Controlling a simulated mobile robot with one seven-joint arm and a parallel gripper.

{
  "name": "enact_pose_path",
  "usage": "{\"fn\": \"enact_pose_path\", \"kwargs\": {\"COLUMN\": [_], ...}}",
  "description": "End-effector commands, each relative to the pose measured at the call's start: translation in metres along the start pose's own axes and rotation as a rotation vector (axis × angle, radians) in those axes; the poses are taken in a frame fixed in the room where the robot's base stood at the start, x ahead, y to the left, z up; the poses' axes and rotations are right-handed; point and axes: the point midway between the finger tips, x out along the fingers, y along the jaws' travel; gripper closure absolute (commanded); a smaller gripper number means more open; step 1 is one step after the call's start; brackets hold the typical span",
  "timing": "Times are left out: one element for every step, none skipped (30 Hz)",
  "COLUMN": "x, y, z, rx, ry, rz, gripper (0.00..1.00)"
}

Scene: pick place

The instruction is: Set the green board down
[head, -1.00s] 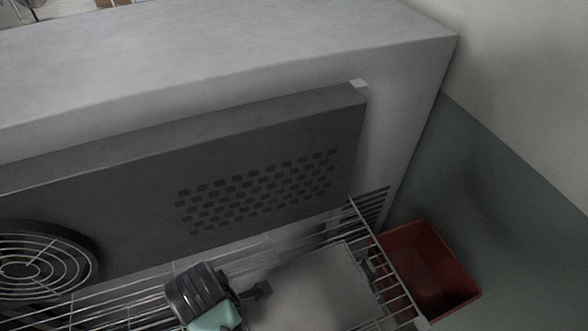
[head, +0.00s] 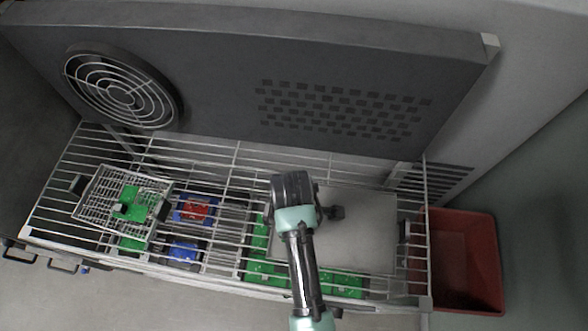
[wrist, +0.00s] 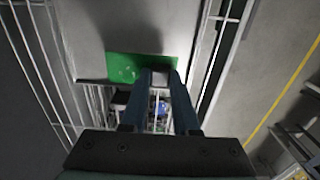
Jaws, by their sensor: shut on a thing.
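My gripper (wrist: 160,78) is shut, its two fingers pointing away from the wrist camera. A green board (wrist: 128,67) shows at the fingertips in the wrist view, and the fingers appear closed on its edge. A small pale piece shows between the fingers. In the head view my gripper (head: 295,190) is seen from above over the wire shelf, and its fingertips are hidden beneath it. Green board parts (head: 258,242) show left of and below a flat grey plate (head: 355,235). I cannot tell which of them is the held one.
The wire shelf (head: 233,165) runs beneath. A wire basket (head: 95,205) with a green board (head: 137,203) stands at left, beside red (head: 196,209) and blue (head: 184,252) parts. A red bin (head: 465,260) is at right. A dark panel with a fan (head: 125,85) stands behind.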

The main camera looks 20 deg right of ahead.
Motion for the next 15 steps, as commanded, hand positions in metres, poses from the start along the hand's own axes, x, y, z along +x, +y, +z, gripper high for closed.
{"fn": "enact_pose_path", "kwargs": {"x": [0.003, 0.006, 0.011, 0.015, 0.02, 0.026, 0.03, 0.034, 0.038, 0.04, 0.042, 0.043, 0.044, 0.044, 0.044], "y": [0.0, 0.0, 0.0, -0.001, -0.001, -0.001, 0.0, 0.0, 0.0, 0.0, 0.0, 0.0, 0.0, 0.0, 0.001], "z": [0.0, 0.0, 0.0, 0.0, 0.0, 0.0, 0.0, 0.0, 0.0, 0.0, 0.0, 0.0, 0.0, 0.0, 0.0], "rx": [0.0, 0.0, 0.0, 0.0, 0.0, 0.0, 0.0, 0.0, 0.0, 0.0, 0.0, 0.0, 0.0, 0.0, 0.0], "ry": [0.0, 0.0, 0.0, -0.001, -0.001, 0.0, 0.0, 0.0, 0.0, 0.0, 0.0, 0.001, 0.001, 0.001, 0.001], "rz": [-0.001, -0.001, -0.002, -0.003, -0.003, -0.003, -0.002, -0.002, -0.001, -0.001, 0.0, 0.001, 0.001, 0.002, 0.002], "gripper": [1.0, 1.0, 1.0, 1.0, 1.0, 1.0, 1.0, 1.0, 1.0, 1.0, 1.0, 1.0, 1.0, 1.0, 1.0]}}
